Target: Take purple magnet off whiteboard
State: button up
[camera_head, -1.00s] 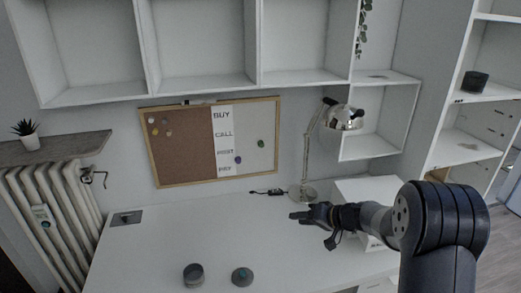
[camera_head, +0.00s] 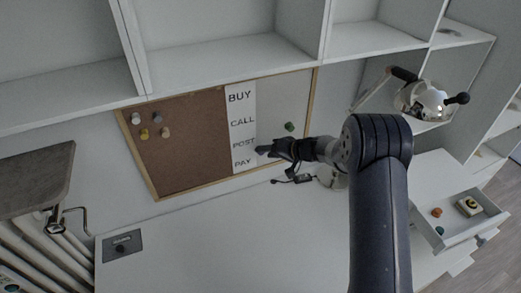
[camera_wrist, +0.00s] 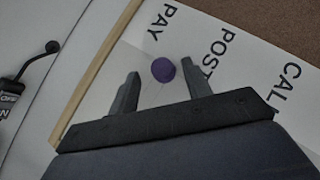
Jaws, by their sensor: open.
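My gripper (camera_wrist: 160,74) is open, with one finger on each side of the magnet and a gap visible on the left. The magnet seems just beyond or between the fingertips; I cannot tell the exact depth. In the head view my gripper (camera_head: 262,150) is at the whiteboard (camera_head: 277,95), by the word POST, and the magnet is hidden there. A green magnet (camera_head: 289,127) sits on the white part to the right.
Several pins (camera_head: 165,132) are on the cork half (camera_head: 195,160). The lamp (camera_head: 420,100) stands to the right, and a black cable lies below the board. An open drawer (camera_head: 452,236) holds small items at lower right. Shelves (camera_head: 225,65) overhang the board.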

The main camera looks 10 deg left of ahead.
jog(key=shift+w+a+f, duration=0.2)
jog(key=shift+a+f, duration=0.05)
jog(key=shift+a, duration=0.4)
jog(key=shift+c, duration=0.5)
grip_shut()
jog(key=shift+r, duration=0.1)
